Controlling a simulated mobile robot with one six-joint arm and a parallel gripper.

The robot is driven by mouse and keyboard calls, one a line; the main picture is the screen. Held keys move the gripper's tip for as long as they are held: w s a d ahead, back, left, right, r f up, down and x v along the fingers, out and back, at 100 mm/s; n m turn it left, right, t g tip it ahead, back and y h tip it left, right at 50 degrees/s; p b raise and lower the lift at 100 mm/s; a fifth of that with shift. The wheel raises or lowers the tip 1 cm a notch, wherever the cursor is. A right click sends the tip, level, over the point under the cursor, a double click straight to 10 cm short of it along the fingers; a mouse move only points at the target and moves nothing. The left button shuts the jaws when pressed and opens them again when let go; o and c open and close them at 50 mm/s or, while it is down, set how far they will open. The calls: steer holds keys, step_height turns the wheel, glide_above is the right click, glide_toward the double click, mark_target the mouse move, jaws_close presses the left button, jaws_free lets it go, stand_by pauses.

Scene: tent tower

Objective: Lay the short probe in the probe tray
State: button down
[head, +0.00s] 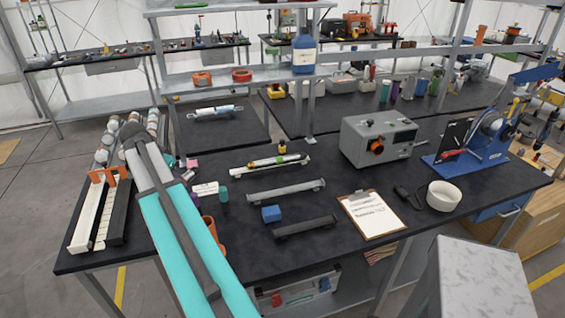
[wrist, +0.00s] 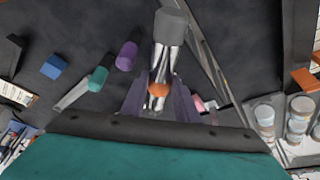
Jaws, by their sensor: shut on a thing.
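In the wrist view, my gripper (wrist: 160,100) is shut on a shiny metal piece (wrist: 158,65) with a dark grey end and an orange spot between the fingers; it looks like the short probe. In the head view, my arm reaches up the left side of the table, and its dark end (head: 133,132) hides the fingertips and most of what they hold. I cannot tell which is the probe tray.
A blue block (head: 271,214) lies near the dark tray. A white rack (head: 84,232) with orange clips and several jars (head: 102,155) line the left edge.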

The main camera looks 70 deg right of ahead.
steer(key=s+d+m+g+p, duration=0.1)
steer(key=s+d+m+p, duration=0.1)
steer(key=s+d, duration=0.5)
steer(key=s+d+m+g+y+p, duration=0.1)
steer(key=s+d+m, duration=0.3)
steer(key=s, duration=1)
steer(key=s+d+m+g+p, duration=0.1)
steer(key=s+d+m+p, duration=0.2)
steer(key=s+d, duration=0.7)
steer(key=shift+s+d+y, duration=0.2)
steer(key=shift+d+y, duration=0.1)
steer(key=shift+d, duration=0.15)
steer(key=shift+w, duration=0.1)
steer(key=shift+f+b, duration=2.6)
steer(key=shift+f, duration=1.55)
steer(key=shift+f, duration=0.35)
steer(key=c, duration=1.3)
jaws_free()
